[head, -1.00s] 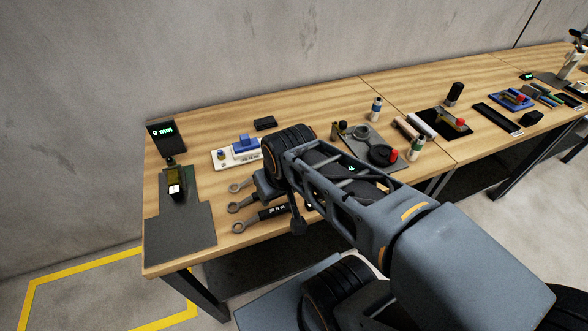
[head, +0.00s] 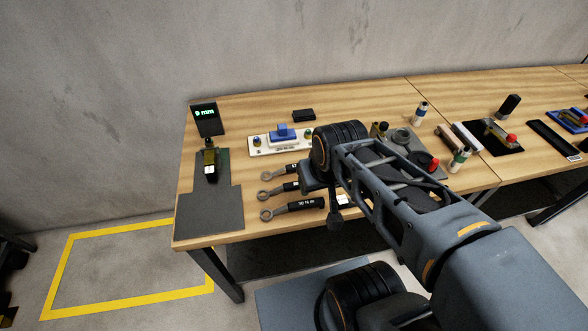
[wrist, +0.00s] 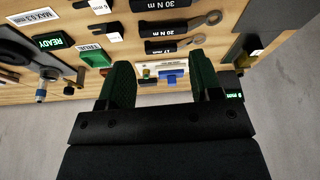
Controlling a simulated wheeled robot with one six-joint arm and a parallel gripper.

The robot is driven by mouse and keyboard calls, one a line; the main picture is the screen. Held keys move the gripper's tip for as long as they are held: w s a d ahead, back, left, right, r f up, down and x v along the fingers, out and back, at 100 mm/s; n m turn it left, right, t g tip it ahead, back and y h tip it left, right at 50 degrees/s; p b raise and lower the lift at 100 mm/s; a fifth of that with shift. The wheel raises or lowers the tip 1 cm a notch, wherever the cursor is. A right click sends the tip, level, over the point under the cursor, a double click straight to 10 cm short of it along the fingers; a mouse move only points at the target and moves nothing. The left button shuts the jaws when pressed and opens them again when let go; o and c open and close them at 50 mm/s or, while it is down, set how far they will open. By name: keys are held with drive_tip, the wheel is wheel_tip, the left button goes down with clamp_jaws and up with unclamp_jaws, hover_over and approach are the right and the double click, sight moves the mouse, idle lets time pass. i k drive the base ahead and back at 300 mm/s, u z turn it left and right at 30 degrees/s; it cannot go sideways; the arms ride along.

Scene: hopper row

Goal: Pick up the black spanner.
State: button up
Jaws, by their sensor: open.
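Three spanners with grey ring ends and black labelled handles lie side by side on the bench in the head view: a front one (head: 303,204), a middle one (head: 283,188) and a back one (head: 278,173). I cannot tell which is the black spanner. In the wrist view, the handle marked 30 N m (wrist: 160,5), one marked 20 N m (wrist: 165,27) and a smaller one (wrist: 168,45) lie beyond my fingertips. My gripper (wrist: 162,85) is open and empty, with green-padded fingers, apart from the spanners. In the head view my arm hides its fingertips and the handles' right side.
A dark grey board (head: 210,215) covers the bench's left front corner. A white tray with a blue block (head: 282,133) stands behind the spanners. A 9 mm display (head: 206,119) stands at the back left. Bottles (head: 420,113) and fixtures stand right of my arm.

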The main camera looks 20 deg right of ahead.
sight(290, 168)
drive_tip(key=z, duration=0.15)
drive_tip(key=k, duration=1)
drive_tip(key=u, duration=1.2)
drive_tip(key=i, duration=1.15)
drive_tip(key=z, duration=0.5)
